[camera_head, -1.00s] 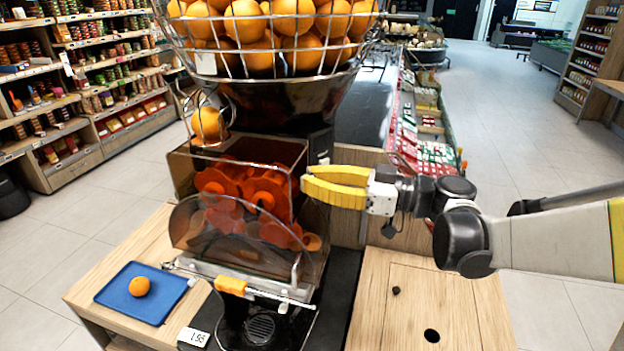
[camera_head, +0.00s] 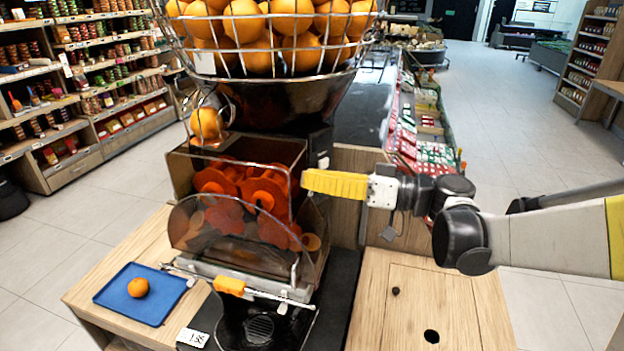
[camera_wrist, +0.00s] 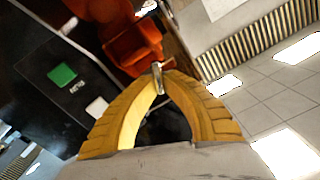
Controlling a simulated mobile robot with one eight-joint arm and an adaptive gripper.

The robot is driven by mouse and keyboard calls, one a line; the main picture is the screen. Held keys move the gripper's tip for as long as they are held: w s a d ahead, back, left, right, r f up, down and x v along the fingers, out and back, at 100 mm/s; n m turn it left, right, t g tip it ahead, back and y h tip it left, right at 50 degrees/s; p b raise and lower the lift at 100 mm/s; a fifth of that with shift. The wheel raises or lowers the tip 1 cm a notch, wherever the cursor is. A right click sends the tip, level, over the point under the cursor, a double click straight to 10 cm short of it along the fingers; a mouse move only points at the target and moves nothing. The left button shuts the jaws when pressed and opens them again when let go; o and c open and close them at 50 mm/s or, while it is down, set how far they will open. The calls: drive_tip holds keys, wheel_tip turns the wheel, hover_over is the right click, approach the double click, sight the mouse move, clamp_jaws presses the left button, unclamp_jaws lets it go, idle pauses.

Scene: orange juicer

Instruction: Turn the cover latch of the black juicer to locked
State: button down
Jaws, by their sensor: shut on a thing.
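The black juicer (camera_head: 262,102) stands in the middle of the head view, with a clear cover (camera_head: 235,232) over its red pressing parts (camera_head: 245,195). My gripper (camera_head: 306,181) reaches in from the right to the right edge of the cover. In the wrist view its yellow fingertips (camera_wrist: 157,78) meet around a small metal latch (camera_wrist: 157,70) and are shut on it. The fingers hide most of the latch in the head view. A small light-coloured piece (camera_head: 323,162) shows just above the fingers. I cannot tell whether the latch is locked.
Oranges fill the wire basket (camera_head: 270,40) on top. A blue tray (camera_head: 165,312) with one orange (camera_head: 138,287) lies at the left. An orange-handled bar (camera_head: 230,285) crosses the front. A green button (camera_wrist: 62,75) and white button (camera_wrist: 97,107) lie beside my fingers.

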drive_tip(key=m, duration=0.6)
drive_tip(key=shift+w+d+f+m, duration=0.1)
drive_tip(key=shift+w+f+m, duration=0.15)
drive_tip(key=shift+m, duration=0.05)
drive_tip(key=m, duration=0.4)
drive_tip(key=m+b, duration=0.1)
drive_tip(key=m, duration=0.1)
drive_tip(key=shift+w+f+m, duration=0.1)
drive_tip(key=shift+f+m, duration=0.2)
drive_tip(key=c, duration=1.5)
unclamp_jaws()
drive_tip(key=v, duration=1.2)
